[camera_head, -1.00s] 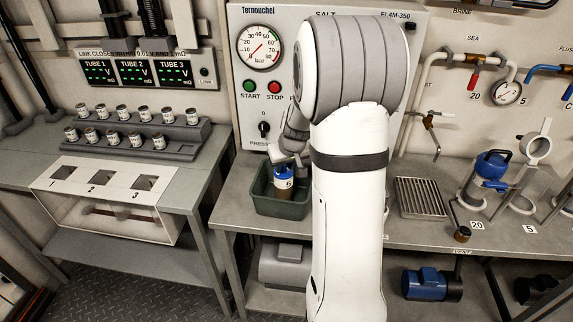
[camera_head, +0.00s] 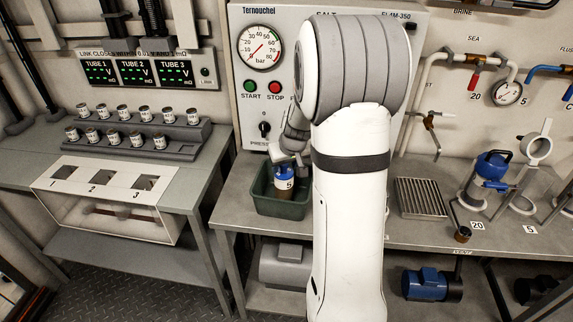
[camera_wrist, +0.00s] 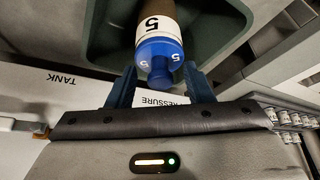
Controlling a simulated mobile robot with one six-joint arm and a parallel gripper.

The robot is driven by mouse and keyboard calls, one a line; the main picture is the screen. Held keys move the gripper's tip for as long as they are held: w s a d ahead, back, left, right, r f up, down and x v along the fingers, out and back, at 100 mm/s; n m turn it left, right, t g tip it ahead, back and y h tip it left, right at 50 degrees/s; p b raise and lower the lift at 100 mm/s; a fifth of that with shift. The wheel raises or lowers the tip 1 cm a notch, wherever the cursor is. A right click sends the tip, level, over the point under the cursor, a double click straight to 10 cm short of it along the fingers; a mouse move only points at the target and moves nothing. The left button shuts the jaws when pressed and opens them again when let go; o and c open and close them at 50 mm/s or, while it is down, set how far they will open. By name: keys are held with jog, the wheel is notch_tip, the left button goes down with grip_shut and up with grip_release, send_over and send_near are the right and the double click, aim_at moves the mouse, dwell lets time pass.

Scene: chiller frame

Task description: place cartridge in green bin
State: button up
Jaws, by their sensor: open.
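The cartridge (camera_head: 285,181) has a blue cap, a white band marked 5 and a brown body. It stands in the green bin (camera_head: 280,208) on the bench, beside my arm. In the wrist view the cartridge (camera_wrist: 158,40) points its blue cap toward the camera, with the bin's wall (camera_wrist: 228,32) around it. My gripper (camera_wrist: 160,88) is open, with one dark blue finger on each side of the cap. I cannot tell whether the fingers touch it.
A pressure panel (camera_head: 268,100) stands right behind the bin. A drain grille (camera_head: 420,198) and a blue-topped housing (camera_head: 487,178) are to the right on the bench. A rack of small vials (camera_head: 140,137) and a slotted white box (camera_head: 103,180) are on the left table.

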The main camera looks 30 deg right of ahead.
jog(key=v, duration=1.2)
jog(key=s+a+g, duration=0.1)
jog(key=s+a, duration=0.6)
jog(key=s, duration=0.3)
jog(key=s+a+n+g, duration=0.1)
jog(key=s+a, duration=0.7)
jog(key=s, duration=0.3)
jog(key=shift+f, duration=0.5)
jog(key=shift+a, duration=0.15)
jog(key=shift+c, duration=0.2)
jog(key=shift+c, duration=1)
